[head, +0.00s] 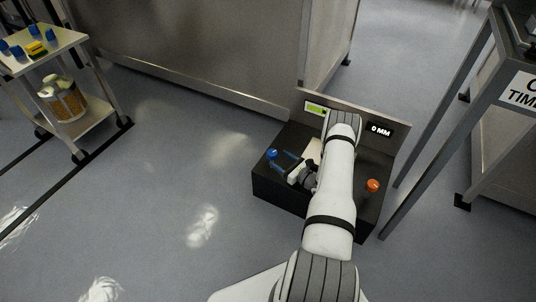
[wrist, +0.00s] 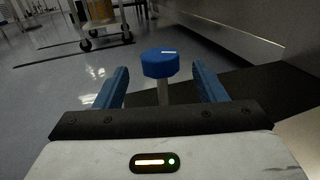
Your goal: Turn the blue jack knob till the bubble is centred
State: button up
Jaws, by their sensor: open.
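The blue jack knob (head: 271,154) stands at the left end of the black base (head: 268,192) in the head view. In the wrist view the blue knob (wrist: 160,63), with a white mark on top, stands upright on a thin grey stem. My gripper (wrist: 160,82) is open, with one blue finger on each side of the knob and a gap to both. In the head view my gripper (head: 280,161) points at the knob from the right. A green-yellow bubble level (head: 316,108) shows on the back panel; its bubble is too small to judge.
An orange knob (head: 373,185) stands at the base's right side. A sign reading "0 MM" (head: 380,130) is on the back panel. A grey metal frame (head: 441,130) stands close on the right. A trolley (head: 75,50) is at the far left. Floor left of the base is clear.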

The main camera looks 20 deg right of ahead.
aim_at(269, 152)
jog(key=b+x, duration=0.1)
jog(key=x, duration=0.6)
jog(key=shift+c, duration=0.5)
jog(key=c, duration=0.9)
jog(key=shift+o, duration=0.2)
jog(key=shift+f+n+g+y+b, duration=0.15)
jog(key=shift+n+g+y+b, duration=0.25)
jog(key=shift+y+b, duration=0.45)
jog(key=shift+s+a+n, duration=0.1)
jog(key=shift+n, duration=0.2)
